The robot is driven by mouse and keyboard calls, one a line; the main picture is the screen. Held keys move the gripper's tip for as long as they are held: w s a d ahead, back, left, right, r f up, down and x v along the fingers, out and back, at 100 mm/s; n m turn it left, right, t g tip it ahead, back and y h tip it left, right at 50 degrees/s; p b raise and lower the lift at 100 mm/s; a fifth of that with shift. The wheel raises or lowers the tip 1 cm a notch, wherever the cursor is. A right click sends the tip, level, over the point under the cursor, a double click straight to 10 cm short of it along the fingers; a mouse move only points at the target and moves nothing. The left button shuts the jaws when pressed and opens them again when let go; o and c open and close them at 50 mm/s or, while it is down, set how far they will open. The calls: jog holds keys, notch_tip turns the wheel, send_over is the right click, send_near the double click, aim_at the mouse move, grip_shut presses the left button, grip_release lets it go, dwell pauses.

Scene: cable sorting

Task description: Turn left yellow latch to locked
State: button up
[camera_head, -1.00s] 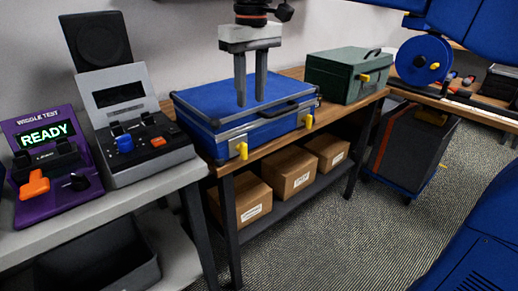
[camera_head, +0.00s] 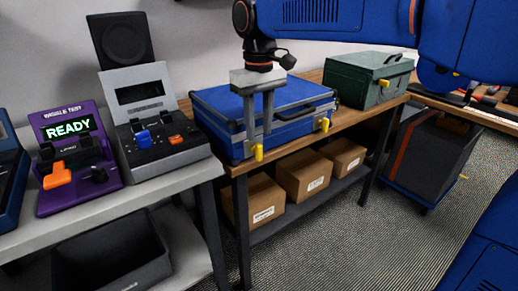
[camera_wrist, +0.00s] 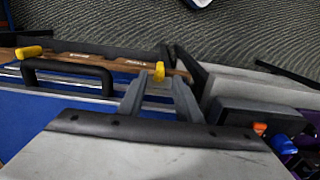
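The blue case (camera_head: 218,104) lies closed on the wooden bench, with a black handle on its front. The left yellow latch (camera_head: 258,152) is at the near left part of its front face, below my fingers. The right yellow latch (camera_head: 324,124) is farther along the front. My gripper (camera_head: 259,142) is open, pointing down at the left latch. In the wrist view the left latch (camera_wrist: 158,72) shows between the fingertips with gaps on both sides. The right latch (camera_wrist: 28,52) and handle (camera_wrist: 68,75) show at left there. I cannot tell whether a finger touches the case.
A green case (camera_head: 360,84) stands farther right on the bench. A grey console (camera_head: 165,140) and purple tester (camera_head: 75,170) reading READY stand on the left table. Cardboard boxes (camera_head: 300,175) sit on the shelf below. The floor in front is clear.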

aim_at(259, 145)
jog(key=shift+f, duration=3.6)
grip_shut()
